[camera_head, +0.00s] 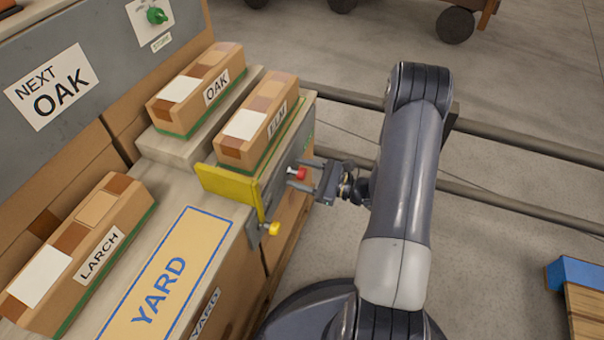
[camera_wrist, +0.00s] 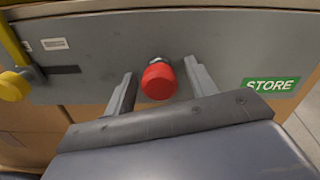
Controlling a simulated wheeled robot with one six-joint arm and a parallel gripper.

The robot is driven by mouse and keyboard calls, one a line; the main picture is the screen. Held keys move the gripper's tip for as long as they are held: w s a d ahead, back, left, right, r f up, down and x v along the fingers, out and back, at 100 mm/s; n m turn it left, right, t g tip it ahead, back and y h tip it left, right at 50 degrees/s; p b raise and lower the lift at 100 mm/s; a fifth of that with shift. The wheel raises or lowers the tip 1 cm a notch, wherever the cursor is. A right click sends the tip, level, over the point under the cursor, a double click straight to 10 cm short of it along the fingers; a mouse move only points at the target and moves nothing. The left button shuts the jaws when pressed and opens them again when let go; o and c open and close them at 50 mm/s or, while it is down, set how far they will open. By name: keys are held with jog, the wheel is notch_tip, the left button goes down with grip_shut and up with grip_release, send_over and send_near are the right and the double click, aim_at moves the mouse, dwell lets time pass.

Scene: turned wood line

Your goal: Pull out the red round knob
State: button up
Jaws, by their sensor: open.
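The red round knob (camera_head: 299,174) sticks out from a grey panel on the side of the bench. In the wrist view the red knob (camera_wrist: 159,81) sits on a short metal stem, near the middle of the picture. My gripper (camera_head: 306,174) is at the panel with its fingers pointing at it. In the wrist view my gripper (camera_wrist: 158,82) is open, with one finger on each side of the knob. A gap shows between the knob and each finger.
A yellow knob (camera_head: 273,229) is on the same panel, below a yellow bar (camera_head: 230,184). Boxes marked ELM (camera_head: 262,122), OAK (camera_head: 198,90) and LARCH (camera_head: 82,250) lie on the bench. A green STORE label (camera_wrist: 270,84) is right of the knob. Rails (camera_head: 500,143) run behind my arm.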

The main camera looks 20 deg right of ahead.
aim_at(306, 175)
grip_shut()
dwell(0.4)
jog(key=shift+v, duration=1.65)
grip_release()
jog(key=shift+s+d, duration=0.1)
